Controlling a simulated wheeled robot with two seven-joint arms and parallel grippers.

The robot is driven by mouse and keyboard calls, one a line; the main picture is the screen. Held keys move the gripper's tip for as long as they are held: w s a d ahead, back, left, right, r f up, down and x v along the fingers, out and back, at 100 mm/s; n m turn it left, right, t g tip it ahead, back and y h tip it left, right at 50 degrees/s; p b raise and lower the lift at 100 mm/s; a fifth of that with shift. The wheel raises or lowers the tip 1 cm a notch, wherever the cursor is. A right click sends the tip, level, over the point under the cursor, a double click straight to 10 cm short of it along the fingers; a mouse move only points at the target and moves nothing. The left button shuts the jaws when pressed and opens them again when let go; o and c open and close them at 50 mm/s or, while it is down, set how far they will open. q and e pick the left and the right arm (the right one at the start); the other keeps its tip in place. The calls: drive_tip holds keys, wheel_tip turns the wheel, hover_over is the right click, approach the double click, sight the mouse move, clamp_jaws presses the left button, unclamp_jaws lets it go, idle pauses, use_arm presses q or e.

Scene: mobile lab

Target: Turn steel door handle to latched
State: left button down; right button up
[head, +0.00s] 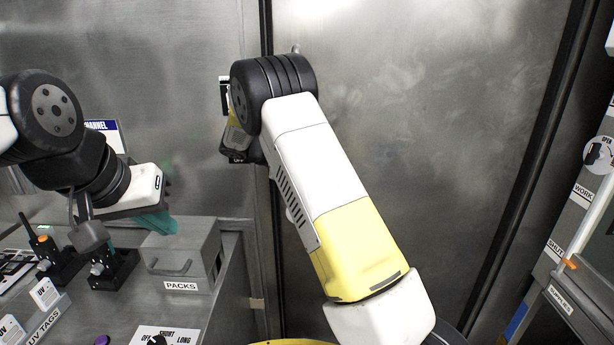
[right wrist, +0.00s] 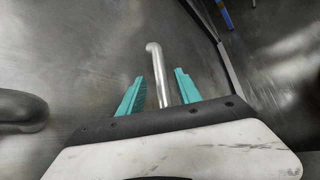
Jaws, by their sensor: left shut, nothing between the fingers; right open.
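The steel door (head: 440,130) fills the middle of the head view. In the right wrist view, the steel door handle (right wrist: 156,66) is a bare round bar with a bent far end. It runs between the two teal fingers of my right gripper (right wrist: 159,92), which is open, with a gap visible on each side of the bar. In the head view my right arm hides most of the handle and the right gripper. My left gripper (head: 158,222) is shut and empty, with teal fingers, above the bench at left, away from the door.
A grey PACKS drawer box (head: 185,256) stands on the bench below my left gripper. A radio (head: 43,245) and a UV TAGS holder (head: 42,325) are at far left. A labelled cabinet (head: 575,240) is at right. A curved metal bar (right wrist: 22,108) shows in the right wrist view.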

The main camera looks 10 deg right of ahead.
drive_tip(key=v, duration=0.3)
drive_tip(key=shift+a+r, duration=0.2)
drive_tip(key=shift+a, duration=0.05)
drive_tip(key=shift+s, duration=0.15)
drive_tip(key=s+d+r+m+g+y, duration=0.1)
drive_tip(key=s+d+r+m+y, duration=0.25)
drive_tip(key=s, duration=0.35)
drive_tip(key=s+r+m+t+y, duration=0.1)
drive_tip(key=s+r+m+y, duration=0.1)
drive_tip(key=s, duration=0.7)
drive_tip(key=s+a+r+m+t+y, duration=0.1)
drive_tip(key=s+r+m+t+y, duration=0.1)
drive_tip(key=s, duration=0.8)
drive_tip(key=s+a+r+m+t+y, duration=0.1)
drive_tip(key=s+m+y, duration=0.3)
drive_tip(key=s, duration=0.6)
drive_tip(key=shift+r+y, duration=0.7)
drive_tip(key=shift+y, duration=0.25)
